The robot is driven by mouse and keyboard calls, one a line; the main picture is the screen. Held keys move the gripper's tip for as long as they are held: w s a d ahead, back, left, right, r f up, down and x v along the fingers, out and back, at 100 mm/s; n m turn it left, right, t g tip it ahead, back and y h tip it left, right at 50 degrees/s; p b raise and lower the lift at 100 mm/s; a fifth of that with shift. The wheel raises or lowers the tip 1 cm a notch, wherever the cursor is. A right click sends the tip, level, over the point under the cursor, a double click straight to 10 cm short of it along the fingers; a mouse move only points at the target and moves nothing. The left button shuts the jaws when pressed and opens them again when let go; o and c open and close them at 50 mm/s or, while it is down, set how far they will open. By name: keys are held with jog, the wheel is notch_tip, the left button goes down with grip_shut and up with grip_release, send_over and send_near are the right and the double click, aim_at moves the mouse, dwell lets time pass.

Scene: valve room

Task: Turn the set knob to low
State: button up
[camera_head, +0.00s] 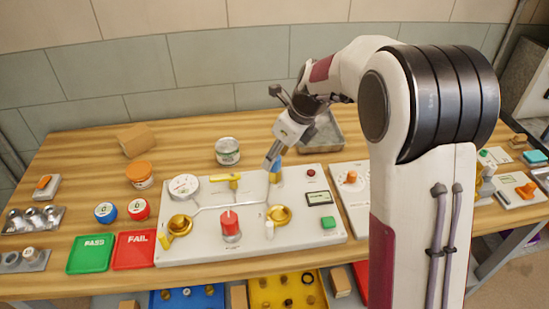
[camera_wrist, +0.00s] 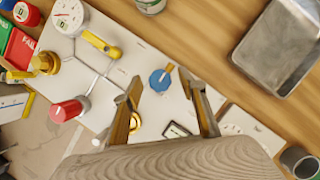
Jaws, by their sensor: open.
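A white valve panel (camera_head: 250,248) lies on the wooden bench. A blue knob with an orange pointer shows on it in the wrist view (camera_wrist: 160,80), its pointer toward the upper right. In the head view the blue knob (camera_head: 276,175) is partly covered by my gripper (camera_head: 271,164). My gripper is open, and in the wrist view its fingers (camera_wrist: 165,86) lie to either side of the knob in the picture. I cannot tell whether they touch it. A red knob (camera_head: 231,225) stands at the panel's front. No set or low marking is readable.
A yellow lever (camera_head: 225,178), a gauge (camera_head: 184,186) and brass valves (camera_head: 180,225) rise from the panel. A second panel with an orange knob (camera_head: 350,177) lies to the right. A metal tray (camera_head: 325,132) and a can (camera_head: 228,151) stand behind. Green and red trays (camera_head: 91,254) lie left.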

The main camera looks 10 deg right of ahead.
jog(key=shift+x, duration=0.9)
jog(key=shift+c, duration=0.3)
jog(key=c, duration=1)
jog(key=shift+c, duration=0.2)
jog(key=shift+n, duration=0.4)
jog(key=shift+n+g+y, duration=0.5)
jog(key=shift+n+g, duration=0.3)
jog(key=shift+n, duration=1.2)
